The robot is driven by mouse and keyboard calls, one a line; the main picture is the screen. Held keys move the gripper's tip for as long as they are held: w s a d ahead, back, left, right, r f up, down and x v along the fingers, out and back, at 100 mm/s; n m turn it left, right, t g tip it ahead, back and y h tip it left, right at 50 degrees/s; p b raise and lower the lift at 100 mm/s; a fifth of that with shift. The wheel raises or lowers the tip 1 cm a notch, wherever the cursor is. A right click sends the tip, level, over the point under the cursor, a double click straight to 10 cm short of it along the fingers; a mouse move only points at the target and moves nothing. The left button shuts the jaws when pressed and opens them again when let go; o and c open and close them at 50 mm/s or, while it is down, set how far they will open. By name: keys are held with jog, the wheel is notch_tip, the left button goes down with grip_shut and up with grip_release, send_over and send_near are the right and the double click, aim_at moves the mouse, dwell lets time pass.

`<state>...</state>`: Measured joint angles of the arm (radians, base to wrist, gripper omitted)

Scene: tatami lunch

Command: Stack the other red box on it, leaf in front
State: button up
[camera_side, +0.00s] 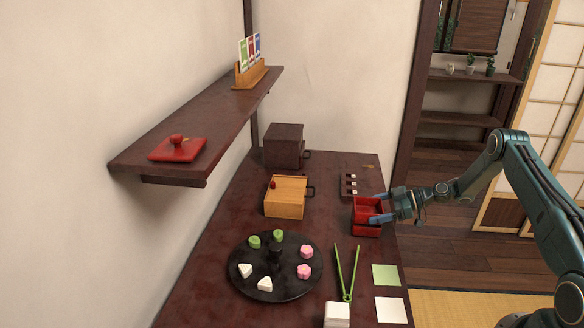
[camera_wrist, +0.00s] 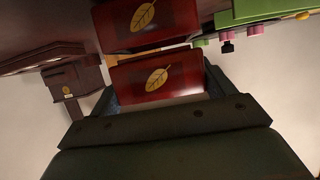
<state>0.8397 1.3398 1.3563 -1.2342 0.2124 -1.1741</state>
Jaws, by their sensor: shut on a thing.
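Two red boxes show. In the side view, the upper red box (camera_side: 367,203), open-topped, is between the blue fingers of my gripper (camera_side: 376,206). The lower red box (camera_side: 366,230) is directly below it near the table's right edge. In the wrist view, the held red box (camera_wrist: 158,75) is between the fingers, and the other red box (camera_wrist: 147,20) shows just beyond it. Both carry a gold leaf on the face toward the wrist camera. A thin pale strip shows between them there; I cannot tell whether they touch. My gripper is shut on the upper box.
A dark round tray (camera_side: 240,270) with several sweets stands front left. Green tongs (camera_side: 346,272) lie beside it. A wooden box (camera_side: 286,205), a dark box (camera_side: 284,146) and a small dark rack (camera_side: 349,187) stand behind. A wall shelf (camera_side: 200,115) overhangs the left.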

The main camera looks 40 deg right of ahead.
jog(key=shift+f, duration=0.55)
jog(key=o, duration=1)
jog(key=shift+r, duration=0.4)
jog(key=shift+s+d+r, duration=0.2)
jog(key=shift+d+r, duration=0.05)
jog(key=v, duration=1.1)
jog(key=shift+s+d+r, duration=0.1)
jog(key=shift+s+r, duration=0.05)
